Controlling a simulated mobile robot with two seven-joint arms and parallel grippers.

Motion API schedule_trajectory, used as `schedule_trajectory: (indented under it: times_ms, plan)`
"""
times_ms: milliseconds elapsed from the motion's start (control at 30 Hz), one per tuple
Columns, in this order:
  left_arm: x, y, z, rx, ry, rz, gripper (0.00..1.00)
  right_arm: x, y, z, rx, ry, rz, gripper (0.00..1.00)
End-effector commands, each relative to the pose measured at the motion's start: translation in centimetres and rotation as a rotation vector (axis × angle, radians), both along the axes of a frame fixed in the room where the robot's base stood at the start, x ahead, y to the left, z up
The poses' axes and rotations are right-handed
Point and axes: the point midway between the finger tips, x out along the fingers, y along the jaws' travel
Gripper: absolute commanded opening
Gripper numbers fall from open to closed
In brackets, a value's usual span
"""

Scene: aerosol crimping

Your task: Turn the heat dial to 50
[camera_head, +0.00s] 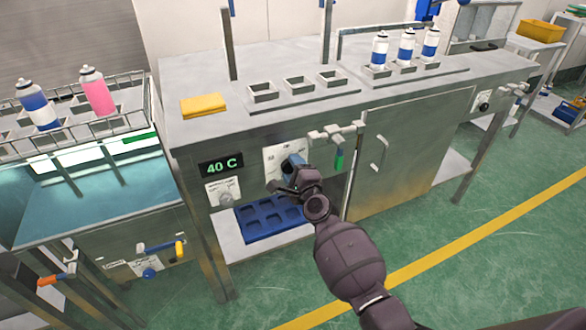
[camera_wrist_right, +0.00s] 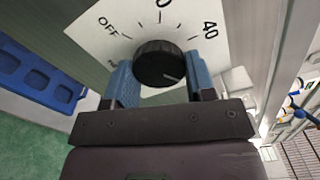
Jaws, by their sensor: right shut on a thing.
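The heat dial (camera_wrist_right: 158,62) is a black ribbed knob on a white plate (camera_wrist_right: 90,30) marked OFF and 40, with another mark cut off at the top. Its pale pointer line is toward the lower right in the wrist view. My right gripper (camera_wrist_right: 160,74) is shut on the dial, with a blue finger on each side. In the head view my right gripper (camera_head: 291,170) covers the dial, and only part of the white plate (camera_head: 271,156) shows. A display (camera_head: 221,165) left of it reads 40 C in green. My left gripper is not in view.
A second knob (camera_head: 224,196) sits below the display. A blue tray (camera_head: 268,218) lies on the shelf under the panel. Spray cans and a yellow cloth (camera_head: 203,105) are on top.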

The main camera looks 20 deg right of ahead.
Motion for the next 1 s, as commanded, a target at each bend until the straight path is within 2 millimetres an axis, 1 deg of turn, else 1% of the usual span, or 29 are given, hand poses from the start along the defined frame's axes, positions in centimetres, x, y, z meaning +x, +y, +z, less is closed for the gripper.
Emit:
schedule_trajectory:
  times_ms: [200,667,700,767,800,833,867,1000]
  plan:
    - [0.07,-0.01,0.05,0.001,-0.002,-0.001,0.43,0.02,0.03,0.00,0.051,0.002,0.000,0.26]
    - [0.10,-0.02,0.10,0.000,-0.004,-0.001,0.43,0.02,0.05,0.03,0.061,0.002,0.001,0.26]
    - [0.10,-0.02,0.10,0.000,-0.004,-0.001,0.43,0.02,0.05,0.03,0.061,0.002,0.001,0.54]
    - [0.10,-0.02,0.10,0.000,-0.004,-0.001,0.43,0.02,0.05,0.04,0.061,0.001,0.001,0.64]
    - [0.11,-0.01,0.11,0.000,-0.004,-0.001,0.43,0.02,0.05,0.04,0.061,0.001,0.001,0.70]
    - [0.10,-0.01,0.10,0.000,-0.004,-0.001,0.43,0.02,0.05,0.02,0.061,0.002,0.001,0.74]
    - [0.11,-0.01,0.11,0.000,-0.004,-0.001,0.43,0.02,0.05,0.02,0.061,0.002,0.001,0.75]
    - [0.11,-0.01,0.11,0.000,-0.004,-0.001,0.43,0.01,0.04,0.01,0.060,0.002,0.001,0.75]
